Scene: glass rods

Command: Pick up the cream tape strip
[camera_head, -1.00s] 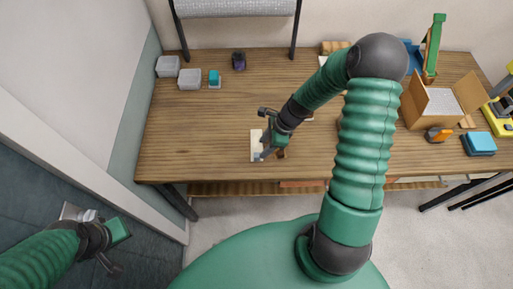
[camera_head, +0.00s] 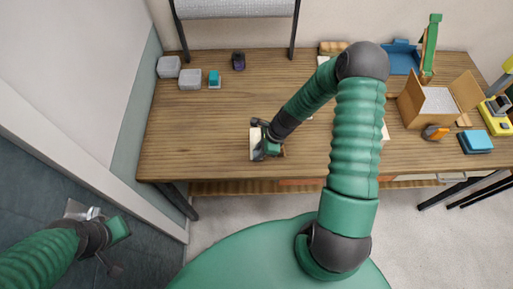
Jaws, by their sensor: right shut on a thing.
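A small cream-white piece (camera_head: 254,137), which looks like the cream tape strip, lies on the wooden table near its front edge, left of the middle. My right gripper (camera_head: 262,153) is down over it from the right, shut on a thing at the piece. The jaws and wrist cover much of it, so the exact grip is hidden. My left gripper (camera_head: 107,243) is low at the left, away from the table and empty as far as I see; its jaw opening is unclear.
Two grey containers (camera_head: 190,79), a blue item (camera_head: 214,79) and a dark purple item (camera_head: 238,61) stand at the back left of the table (camera_head: 205,125). An open cardboard box (camera_head: 412,100), an orange tool (camera_head: 435,133) and a blue block (camera_head: 477,141) stand at the right.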

